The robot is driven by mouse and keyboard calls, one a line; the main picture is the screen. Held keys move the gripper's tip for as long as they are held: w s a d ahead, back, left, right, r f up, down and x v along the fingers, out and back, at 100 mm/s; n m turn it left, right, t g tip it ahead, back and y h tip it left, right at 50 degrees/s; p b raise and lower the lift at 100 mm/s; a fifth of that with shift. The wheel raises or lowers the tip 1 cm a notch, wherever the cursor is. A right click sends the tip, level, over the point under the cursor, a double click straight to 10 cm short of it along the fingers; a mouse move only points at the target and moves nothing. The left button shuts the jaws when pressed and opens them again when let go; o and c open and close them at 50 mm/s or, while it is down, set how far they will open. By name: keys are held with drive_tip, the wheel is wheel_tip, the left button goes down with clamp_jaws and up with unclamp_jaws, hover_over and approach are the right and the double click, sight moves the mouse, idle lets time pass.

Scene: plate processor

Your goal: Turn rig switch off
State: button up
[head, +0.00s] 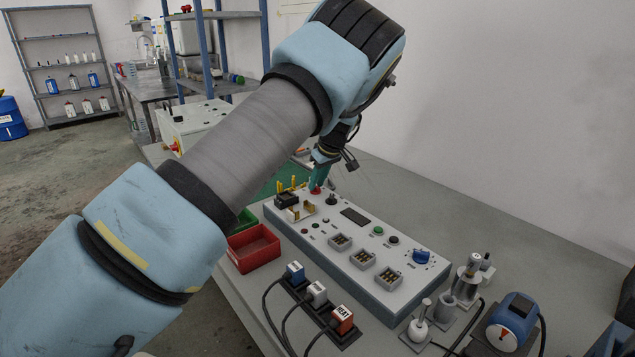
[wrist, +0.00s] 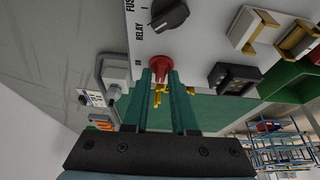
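A red knob (wrist: 160,65) stands out from the sloped control panel (head: 345,235); in the head view it shows at the panel's far left end (head: 315,190). No label naming the rig switch is readable, so I cannot tell for certain that this knob is it. My gripper (wrist: 160,76) has its two teal fingertips at the red knob, one on each side; it also shows in the head view (head: 318,182). The fingers are slightly apart, and whether they press on the knob cannot be seen. A black rotary knob (wrist: 170,14) with "FUSE" and "RELAY" marks sits beside it.
Yellow and black holders (head: 290,202) stand close to the red knob. A red bin (head: 254,249) and labelled plugs (head: 341,318) lie in front of the panel. A blue knob (head: 421,257) is at its right end. The bench right of the panel's back edge is clear.

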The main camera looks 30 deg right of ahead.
drive_tip(key=o, duration=0.3)
drive_tip(key=a+b+v, duration=0.1)
drive_tip(key=b+v, duration=0.1)
drive_tip(key=v, duration=0.8)
drive_tip(key=shift+s+d+r+b, duration=0.2)
drive_tip(key=shift+d+r+b, duration=0.15)
drive_tip(key=shift+d+b, duration=0.1)
drive_tip(key=shift+a, duration=0.1)
drive_tip(key=w+a+f+g, duration=0.1)
drive_tip(key=a, duration=1.2)
drive_tip(key=w+a+f+g, duration=0.1)
drive_tip(key=w+a, duration=0.1)
drive_tip(key=a, duration=1)
drive_tip(key=s+a+f+m+h, duration=0.1)
drive_tip(key=s+a+m, duration=0.2)
drive_tip(key=s+a, duration=1.4)
drive_tip(key=a, duration=0.4)
drive_tip(key=shift+s+f+m+g, duration=0.25)
drive_tip(key=shift+m+g, duration=0.05)
drive_tip(key=shift+g, duration=0.1)
